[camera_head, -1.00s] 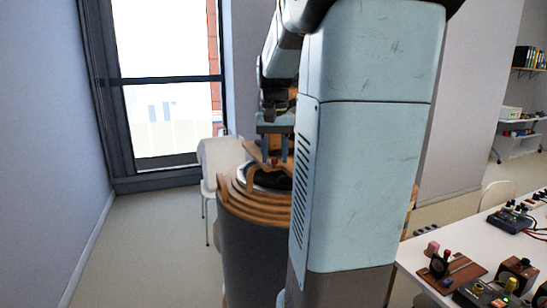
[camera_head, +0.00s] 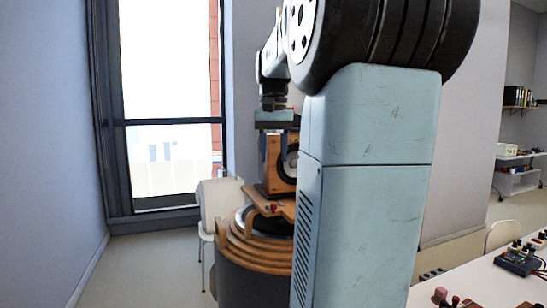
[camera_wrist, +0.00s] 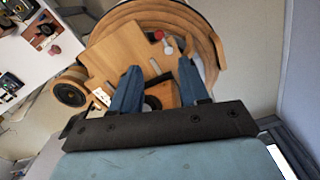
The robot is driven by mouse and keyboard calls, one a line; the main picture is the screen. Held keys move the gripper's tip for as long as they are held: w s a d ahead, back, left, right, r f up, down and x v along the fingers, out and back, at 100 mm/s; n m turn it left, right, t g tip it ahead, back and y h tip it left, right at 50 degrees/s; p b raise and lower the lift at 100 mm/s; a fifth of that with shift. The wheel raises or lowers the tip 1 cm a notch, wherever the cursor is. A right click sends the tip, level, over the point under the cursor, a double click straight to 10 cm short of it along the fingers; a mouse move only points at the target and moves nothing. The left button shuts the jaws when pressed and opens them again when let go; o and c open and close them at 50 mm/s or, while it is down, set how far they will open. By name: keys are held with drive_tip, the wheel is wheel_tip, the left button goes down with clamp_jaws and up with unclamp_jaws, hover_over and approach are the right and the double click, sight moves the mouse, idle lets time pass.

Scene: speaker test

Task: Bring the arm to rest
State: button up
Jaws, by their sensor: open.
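My gripper (camera_wrist: 158,67) shows two blue fingers spread apart, pointing down over a wooden stand. It also shows in the head view (camera_head: 272,158), partly hidden behind my own arm. A wooden speaker box (camera_head: 283,180) with a round dark cone stands on the stand's plate, close to the fingers. In the wrist view the box (camera_wrist: 166,93) shows low between the fingers; whether they touch it I cannot tell. The stand has curved wooden rings (camera_head: 250,255) on a grey round base (camera_head: 245,283).
A white table (camera_head: 440,285) with small devices is at the right. A white chair (camera_head: 215,205) stands behind the stand, before the window. Bare floor (camera_head: 150,260) lies at the left. A dark round-faced wooden piece (camera_wrist: 70,93) is beside the stand plate.

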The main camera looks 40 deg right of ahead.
idle(0.4)
drive_tip(key=s+a+f+n+t, duration=0.2)
drive_tip(key=s+a+f, duration=0.4)
drive_tip(key=a, duration=0.4)
drive_tip(key=s+a+f+n+t, duration=0.3)
drive_tip(key=s+a+f+n, duration=0.1)
drive_tip(key=s+a+f, duration=0.3)
drive_tip(key=a+f, duration=0.2)
drive_tip(key=a, duration=0.1)
drive_tip(key=shift+s+a+f+n+t, duration=0.2)
drive_tip(key=shift+s+f+n+t, duration=0.05)
drive_tip(key=shift+n+t, duration=0.05)
